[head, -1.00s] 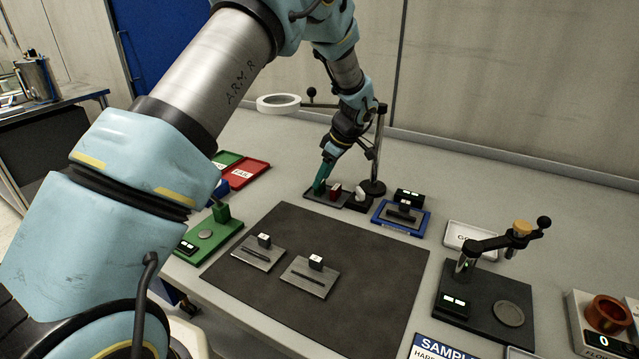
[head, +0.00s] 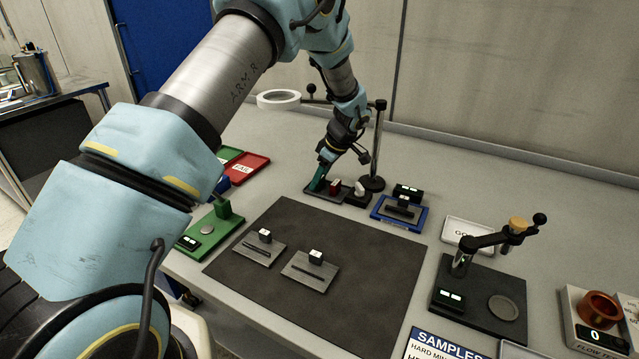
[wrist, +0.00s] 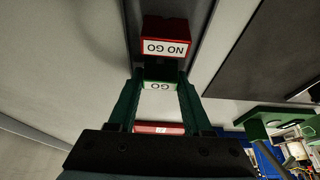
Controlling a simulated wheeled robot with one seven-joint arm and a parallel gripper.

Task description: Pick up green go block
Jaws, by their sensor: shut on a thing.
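The green go block (wrist: 160,78) sits between the two fingers of my gripper in the wrist view, with its white "GO" label facing the camera. My gripper (head: 318,182) is shut on it, low at the left end of a dark tray (head: 347,201). In the head view the fingers hide the block. The red "NO GO" block (wrist: 166,37) stands just beyond it in the wrist view, and it also shows right of the fingers in the head view (head: 335,187). I cannot tell whether the green block is off the tray floor.
A dark stand with an upright post (head: 379,145) rises close right of my gripper. A blue tray (head: 398,219) lies further right. The dark mat (head: 290,225) in front holds two small plates with blocks.

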